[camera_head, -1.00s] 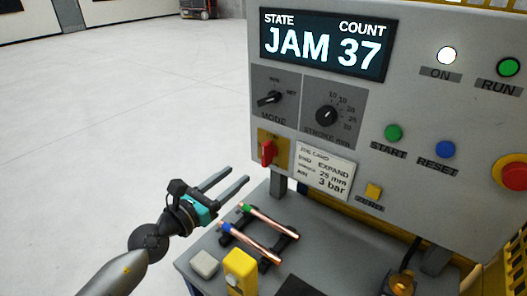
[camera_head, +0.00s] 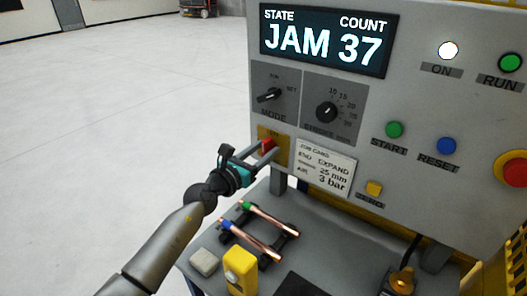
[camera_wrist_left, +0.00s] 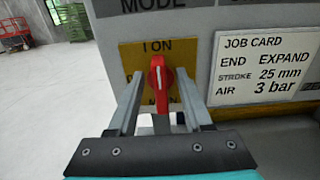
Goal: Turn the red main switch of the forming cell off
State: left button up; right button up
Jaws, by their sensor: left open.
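The red main switch (camera_head: 267,146) sits on a yellow plate at the lower left of the grey panel. In the left wrist view the red handle (camera_wrist_left: 158,80) stands upright, its top toward the "I ON" mark on the yellow plate (camera_wrist_left: 134,58). My left gripper (camera_head: 264,156) is open at the switch. In the left wrist view its two fingers (camera_wrist_left: 160,100) stand on either side of the handle, with a visible gap on each side. My right gripper is not in view.
The display (camera_head: 325,45) reads JAM 37. A mode knob (camera_head: 269,95) is above the switch, and the job card (camera_head: 325,167) is to its right. Below, two copper tubes (camera_head: 256,234) lie on a rack beside a yellow block (camera_head: 240,270). Open floor is at left.

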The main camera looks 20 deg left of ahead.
pick_arm(q)
grip_shut()
dwell(0.5)
